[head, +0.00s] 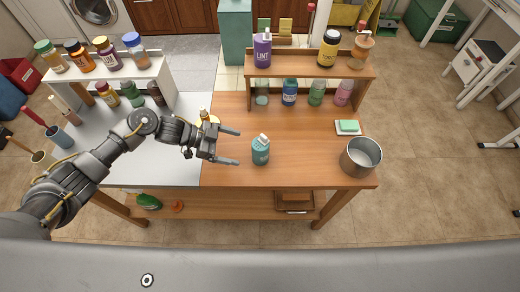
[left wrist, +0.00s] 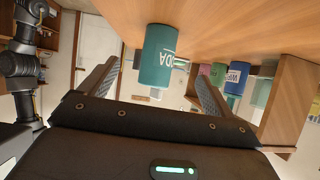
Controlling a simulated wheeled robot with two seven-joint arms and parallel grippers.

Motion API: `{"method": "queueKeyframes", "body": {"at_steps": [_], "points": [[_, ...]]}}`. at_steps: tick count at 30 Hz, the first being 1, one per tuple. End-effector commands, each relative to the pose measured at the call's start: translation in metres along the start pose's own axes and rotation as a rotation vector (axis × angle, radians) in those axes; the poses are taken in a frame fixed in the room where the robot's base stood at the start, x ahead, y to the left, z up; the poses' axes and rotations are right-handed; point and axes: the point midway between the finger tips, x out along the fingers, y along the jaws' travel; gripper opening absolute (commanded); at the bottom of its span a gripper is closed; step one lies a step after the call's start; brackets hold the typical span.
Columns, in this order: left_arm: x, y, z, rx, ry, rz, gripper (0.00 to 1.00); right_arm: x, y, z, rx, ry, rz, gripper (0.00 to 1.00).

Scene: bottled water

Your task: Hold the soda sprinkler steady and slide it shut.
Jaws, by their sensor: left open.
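The soda sprinkler, a teal bottle with a pale cap (head: 261,152), stands upright on the wooden table top (head: 310,165). It also shows in the left wrist view (left wrist: 158,58), inverted, with part of a white label that reads "DA". My left gripper (head: 232,146) is open, with its fingers pointing right toward the bottle, just left of it. In the left wrist view the bottle stands ahead, between the lines of the two open fingers (left wrist: 158,85), and nothing is held. Whether its cap is open or shut is too small to tell. My right gripper is not in view.
A metal pot (head: 360,157) and a green sponge on a dish (head: 347,127) are at the right. A wooden shelf (head: 310,69) with several bottles stands at the back. A white shelf (head: 105,76) with jars is at the left. The table around the sprinkler is clear.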

Motion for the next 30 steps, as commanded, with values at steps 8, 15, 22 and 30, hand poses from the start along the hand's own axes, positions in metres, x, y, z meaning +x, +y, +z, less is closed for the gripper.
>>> {"method": "queueKeyframes", "body": {"at_steps": [8, 15, 22, 30], "points": [[-0.006, -0.001, 0.0, -0.013, 0.004, 0.027, 0.89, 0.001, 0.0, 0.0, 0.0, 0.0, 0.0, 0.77], [0.017, 0.0, 0.002, -0.011, 0.005, 0.027, 0.89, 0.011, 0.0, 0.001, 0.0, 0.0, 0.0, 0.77], [0.052, 0.001, 0.002, -0.01, 0.006, 0.027, 0.89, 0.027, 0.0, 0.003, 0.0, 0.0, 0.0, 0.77], [0.083, 0.001, 0.001, -0.011, 0.005, 0.025, 0.89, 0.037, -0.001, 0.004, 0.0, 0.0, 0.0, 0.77]]}}
